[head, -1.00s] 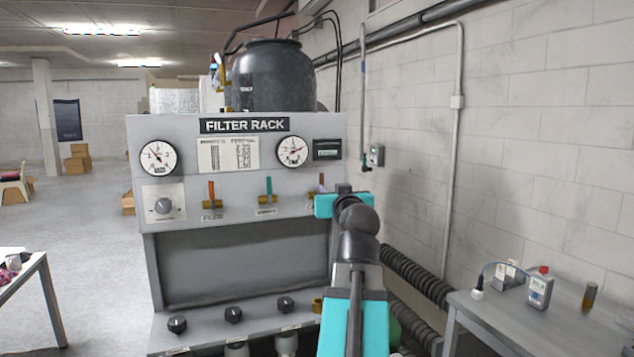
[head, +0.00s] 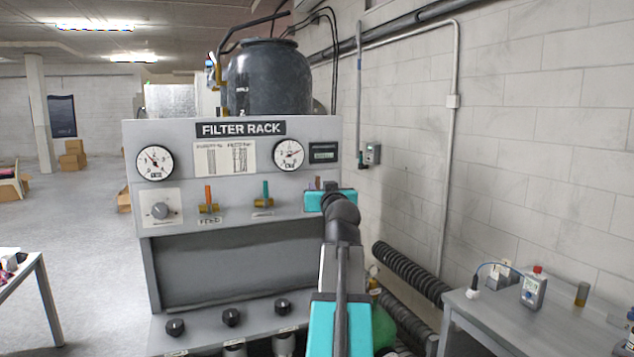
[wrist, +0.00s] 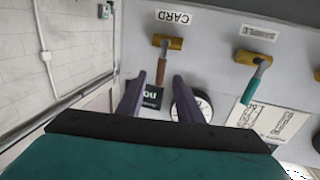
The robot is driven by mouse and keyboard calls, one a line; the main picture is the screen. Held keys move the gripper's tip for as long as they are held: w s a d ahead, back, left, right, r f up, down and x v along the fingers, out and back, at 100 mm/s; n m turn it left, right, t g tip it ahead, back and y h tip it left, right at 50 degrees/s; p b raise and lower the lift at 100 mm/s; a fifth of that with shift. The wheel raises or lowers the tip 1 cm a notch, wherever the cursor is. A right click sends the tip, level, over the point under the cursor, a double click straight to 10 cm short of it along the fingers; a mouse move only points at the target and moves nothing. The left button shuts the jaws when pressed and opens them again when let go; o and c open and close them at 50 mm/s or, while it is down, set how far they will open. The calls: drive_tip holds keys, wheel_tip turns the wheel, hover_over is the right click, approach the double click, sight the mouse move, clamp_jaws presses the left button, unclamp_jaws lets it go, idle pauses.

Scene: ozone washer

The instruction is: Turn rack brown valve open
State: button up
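The brown valve handle (wrist: 161,70) shows in the upside-down wrist view, on a brass valve body (wrist: 167,42) beside a label reading like "CARB". The handle runs straight out from the body, upright on the rack. My gripper (wrist: 157,84) is open, its two dark fingers apart, with the handle's free end near the gap between the fingertips. I cannot tell whether they touch it. In the head view my teal gripper body is in front of the rack's right side and hides most of this valve. The filter rack (head: 170,225) is grey.
An orange-handled valve (head: 208,195) and a teal-handled valve (head: 266,192) are left of my gripper, with gauges (head: 155,162) above. Black knobs (head: 231,317) line the lower shelf. A side table (head: 480,312) with instruments stands right, by black corrugated hoses (head: 410,272).

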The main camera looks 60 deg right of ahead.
sight(318, 184)
drive_tip(key=shift+p+x, duration=0.85)
drive_tip(key=shift+x, duration=2)
clamp_jaws()
